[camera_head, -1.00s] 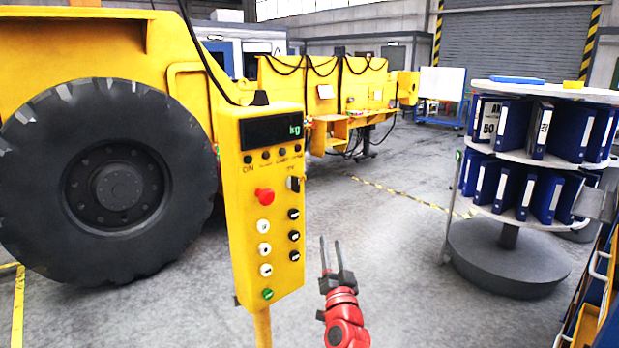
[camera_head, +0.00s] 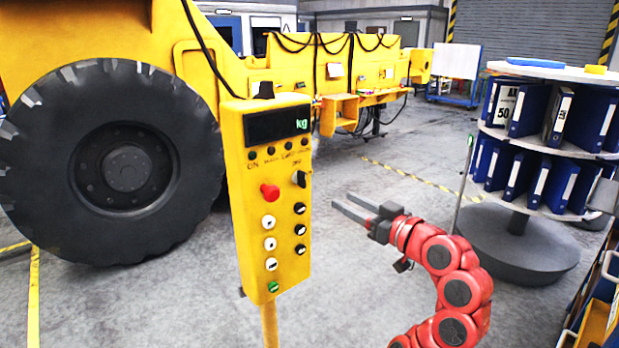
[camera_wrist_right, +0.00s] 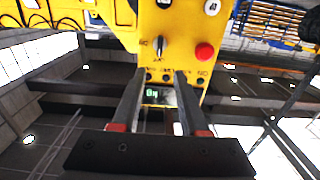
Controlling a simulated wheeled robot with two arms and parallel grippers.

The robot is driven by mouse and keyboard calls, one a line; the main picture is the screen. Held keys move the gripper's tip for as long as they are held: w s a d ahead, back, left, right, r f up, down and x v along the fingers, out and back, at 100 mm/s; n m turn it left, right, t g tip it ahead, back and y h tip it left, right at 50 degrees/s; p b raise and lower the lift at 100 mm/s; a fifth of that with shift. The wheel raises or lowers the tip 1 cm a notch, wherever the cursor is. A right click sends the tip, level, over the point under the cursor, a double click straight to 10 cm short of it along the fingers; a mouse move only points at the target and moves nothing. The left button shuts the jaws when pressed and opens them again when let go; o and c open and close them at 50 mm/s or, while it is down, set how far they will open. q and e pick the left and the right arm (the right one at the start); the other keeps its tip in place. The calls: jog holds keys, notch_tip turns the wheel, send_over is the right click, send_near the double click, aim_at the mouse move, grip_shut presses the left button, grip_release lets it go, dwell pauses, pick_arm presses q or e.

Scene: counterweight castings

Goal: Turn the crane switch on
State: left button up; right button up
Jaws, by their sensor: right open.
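The yellow control box (camera_head: 258,215) stands on a yellow post left of centre in the head view. The black rotary switch (camera_head: 300,179) sits on its upper right, right of the red button (camera_head: 269,191). The wrist view shows the switch (camera_wrist_right: 161,45) upside down, beyond the fingers, with the red button (camera_wrist_right: 205,51) beside it. My right gripper (camera_head: 355,206) is open and empty, to the right of the box, its fingers pointing left toward the panel and apart from it. The right gripper (camera_wrist_right: 152,80) also shows in the wrist view. My left gripper is not in view.
The box carries a display (camera_head: 277,124) reading "kg" and several white, black and green buttons. A yellow vehicle with a big black tyre (camera_head: 127,172) is behind it. A round binder rack (camera_head: 548,155) stands at the right. Grey floor lies between.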

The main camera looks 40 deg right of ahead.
aim_at(305, 180)
jog(key=w+p, duration=0.1)
jog(key=w, duration=0.3)
jog(key=w+p, duration=0.1)
jog(key=w, duration=0.3)
jog(key=w+a+p, duration=0.1)
jog(key=w+p, duration=0.1)
jog(key=w, duration=0.2)
jog(key=shift+w+r, duration=0.1)
jog(key=shift+w, duration=0.7)
grip_shut()
